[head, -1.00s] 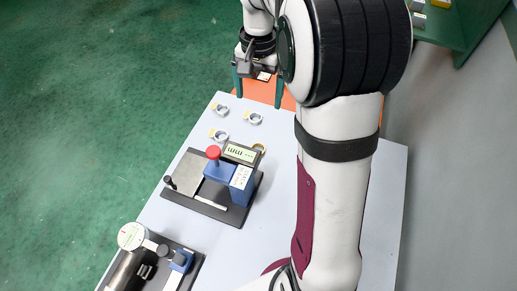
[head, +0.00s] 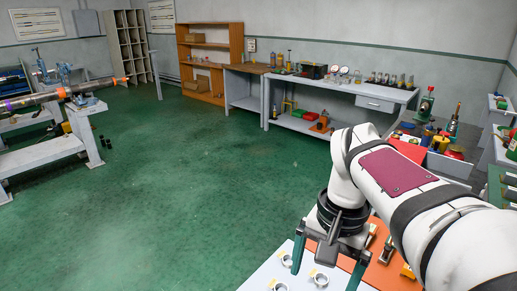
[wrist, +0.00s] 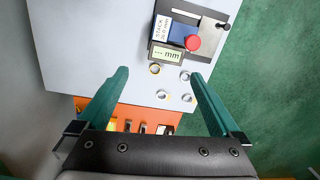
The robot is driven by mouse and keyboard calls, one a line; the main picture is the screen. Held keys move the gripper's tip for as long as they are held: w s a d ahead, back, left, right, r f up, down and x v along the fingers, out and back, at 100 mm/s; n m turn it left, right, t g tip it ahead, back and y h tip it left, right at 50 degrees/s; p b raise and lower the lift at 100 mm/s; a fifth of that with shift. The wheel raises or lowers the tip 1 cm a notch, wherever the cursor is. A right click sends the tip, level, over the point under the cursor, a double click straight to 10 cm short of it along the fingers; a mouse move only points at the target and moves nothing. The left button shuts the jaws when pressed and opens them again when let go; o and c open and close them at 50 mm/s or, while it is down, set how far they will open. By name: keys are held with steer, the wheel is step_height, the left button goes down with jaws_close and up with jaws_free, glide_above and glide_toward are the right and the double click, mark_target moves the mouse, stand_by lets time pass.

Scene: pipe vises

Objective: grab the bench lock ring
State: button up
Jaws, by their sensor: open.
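Several small metal rings lie on a pale bench top (wrist: 90,50). In the wrist view, one ring with a golden inside (wrist: 154,69) is nearest the measuring device; other grey rings (wrist: 185,76), (wrist: 161,94) and (wrist: 187,98) lie beside it. I cannot tell which is the bench lock ring. The head view shows some rings (head: 286,260), (head: 320,279) at its bottom edge. My gripper (wrist: 160,73) is open and empty, its green fingers pointing down above the bench with the rings between them in the wrist view. My gripper also shows in the head view (head: 327,268).
A measuring device with a blue block (wrist: 180,36), red knob (wrist: 193,42) and display (wrist: 166,54) stands beyond the rings. An orange mat (wrist: 95,108) holds small parts. A workbench (head: 345,88), an orange shelf (head: 212,60) and a pipe stand (head: 85,120) are farther off.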

steer(key=s+a+f+n, duration=0.1)
steer(key=s+a+f, duration=0.2)
steer(key=s, duration=0.5)
steer(key=s+a+f+y, duration=0.1)
steer(key=s+a+f, duration=0.2)
steer(key=s, duration=0.6)
step_height(320, 180, down, 3)
steer(key=shift+a+r+n, duration=0.1)
steer(key=shift+a+n, duration=0.2)
steer(key=shift+n, duration=0.1)
steer(key=shift+c, duration=1)
